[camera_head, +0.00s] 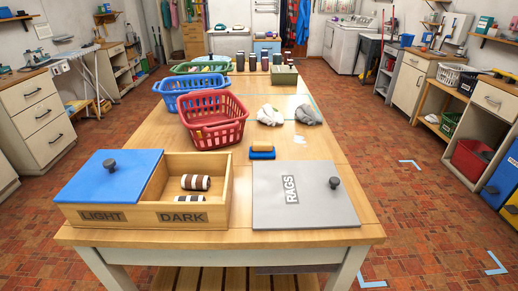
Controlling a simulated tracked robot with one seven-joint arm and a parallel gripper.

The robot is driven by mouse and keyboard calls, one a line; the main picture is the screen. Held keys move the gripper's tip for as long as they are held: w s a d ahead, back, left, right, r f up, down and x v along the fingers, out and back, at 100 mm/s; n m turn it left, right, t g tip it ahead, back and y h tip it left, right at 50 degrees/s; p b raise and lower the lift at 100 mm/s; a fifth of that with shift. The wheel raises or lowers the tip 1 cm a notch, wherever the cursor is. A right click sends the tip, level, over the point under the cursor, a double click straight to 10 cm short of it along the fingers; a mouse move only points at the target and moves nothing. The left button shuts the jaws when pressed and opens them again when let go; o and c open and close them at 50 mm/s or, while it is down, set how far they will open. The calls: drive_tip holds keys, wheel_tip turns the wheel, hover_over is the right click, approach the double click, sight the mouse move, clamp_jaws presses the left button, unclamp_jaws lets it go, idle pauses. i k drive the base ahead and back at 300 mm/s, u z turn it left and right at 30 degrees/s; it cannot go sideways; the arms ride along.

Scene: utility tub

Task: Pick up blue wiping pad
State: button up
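My gripper and arm are not in view.
The wooden box (143,214), marked LIGHT and DARK, has a blue lid (95,180) and striped rolls (195,182). A grey RAGS lid (290,205) lies right. A red basket (210,135) and crumpled cloths (308,115) are behind. The right table edge is clear.

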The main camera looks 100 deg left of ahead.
sight(260, 150)
drive_tip(key=u, duration=0.65)
drive_tip(key=i, duration=0.2)
drive_tip(key=u, duration=2.55)
drive_tip(key=k, duration=0.45)
drive_tip(key=u, duration=0.35)
drive_tip(key=i, duration=1.45)
drive_tip(key=z, duration=0.3)
